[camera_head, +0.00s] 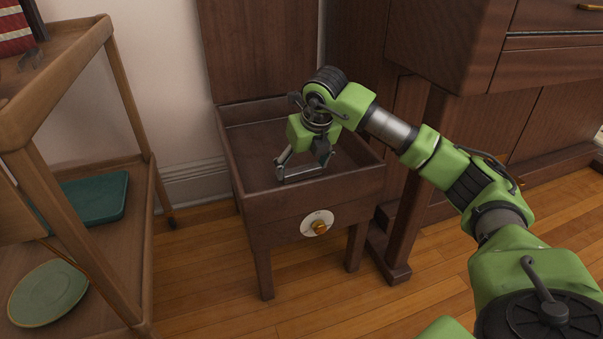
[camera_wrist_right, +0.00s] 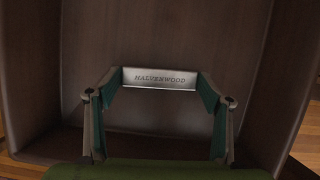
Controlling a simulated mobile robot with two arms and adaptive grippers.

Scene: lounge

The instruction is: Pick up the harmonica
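The harmonica (camera_wrist_right: 160,78) is a silver bar with "HALVENWOOD" on its face. In the wrist view it spans the gap between the two fingertips of my right gripper (camera_wrist_right: 160,84), with a fingertip against each end. In the head view my right gripper (camera_head: 302,172) points down inside the open wooden box, and the harmonica (camera_head: 303,173) shows between its fingers just behind the front rim. I cannot tell whether it touches the box floor. My left gripper is not in view.
A shelf cart (camera_head: 115,80) at left holds a teal tray (camera_head: 95,197) and a green plate (camera_head: 48,292). A dark cabinet (camera_head: 450,45) stands close at right.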

